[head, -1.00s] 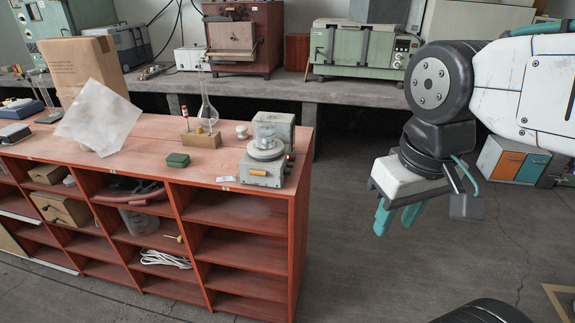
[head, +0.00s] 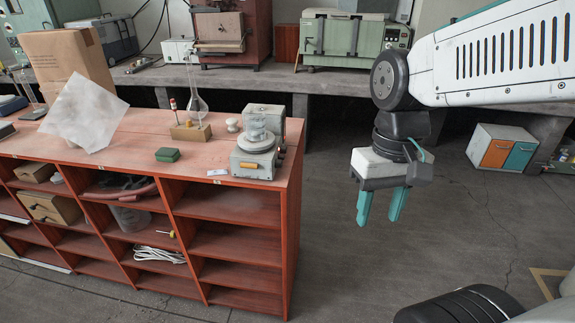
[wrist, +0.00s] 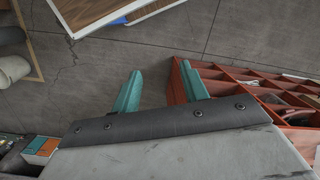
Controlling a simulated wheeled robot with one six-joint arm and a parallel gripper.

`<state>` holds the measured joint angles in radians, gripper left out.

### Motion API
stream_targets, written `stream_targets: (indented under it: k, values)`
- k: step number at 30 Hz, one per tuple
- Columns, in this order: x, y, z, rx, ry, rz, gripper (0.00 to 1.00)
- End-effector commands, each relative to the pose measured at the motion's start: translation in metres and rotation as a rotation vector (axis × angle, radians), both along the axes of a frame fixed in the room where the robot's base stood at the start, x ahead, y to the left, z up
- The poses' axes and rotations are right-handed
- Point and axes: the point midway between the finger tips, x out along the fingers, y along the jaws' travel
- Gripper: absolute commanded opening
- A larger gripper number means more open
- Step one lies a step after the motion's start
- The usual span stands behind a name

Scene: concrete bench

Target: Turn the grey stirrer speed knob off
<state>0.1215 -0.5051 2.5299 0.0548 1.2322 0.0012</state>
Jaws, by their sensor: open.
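My gripper (head: 380,206) hangs in the air to the right of the bench, fingers pointing down. Its two teal fingers are apart with nothing between them. In the wrist view the open fingers (wrist: 162,88) hang above bare floor, with the bench shelves to the right.
A grey box (head: 265,120) stands behind the stirrer. The floor (head: 340,260) between bench and arm is clear.

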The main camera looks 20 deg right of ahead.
Motion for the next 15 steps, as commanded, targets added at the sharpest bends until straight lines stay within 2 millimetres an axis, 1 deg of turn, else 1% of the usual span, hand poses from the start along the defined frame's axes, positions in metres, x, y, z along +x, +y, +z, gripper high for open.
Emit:
stream_targets:
  k: [1, 8, 11, 15]
  values:
    - [0.008, 0.000, -0.009, 0.040, 0.059, -0.049, 0.44]
    - [0.044, 0.013, -0.043, 0.253, 0.282, -0.343, 0.44]
    - [0.064, 0.018, -0.057, 0.353, 0.384, -0.503, 0.44]
    - [0.096, 0.024, -0.078, 0.498, 0.534, -0.748, 0.44]
